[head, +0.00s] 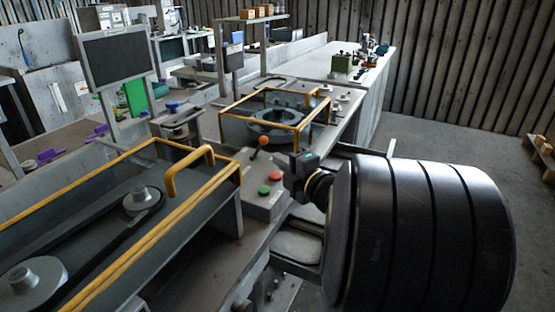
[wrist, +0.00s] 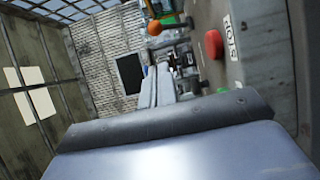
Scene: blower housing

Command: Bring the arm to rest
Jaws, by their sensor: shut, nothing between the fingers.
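My gripper (wrist: 157,80) shows in the wrist view as two pale fingers lying side by side, shut and empty. Its broad grey body fills the bottom of that view. In the head view my black arm covers the lower right, and its wrist end is beside the control box (head: 257,205); the fingers cannot be made out there. The box carries a red button (head: 276,177), a green button (head: 264,190) and an orange-knobbed lever (head: 262,143). The wrist view also shows the orange knob (wrist: 155,28) and the red button (wrist: 213,44) close by.
Yellow-framed guards stand near my arm: a long one (head: 150,225) at lower left and a smaller one (head: 275,112) over a round housing. A monitor (head: 117,55) stands at the left. Open floor (head: 450,150) lies at the right, with a pallet (head: 541,155) at the edge.

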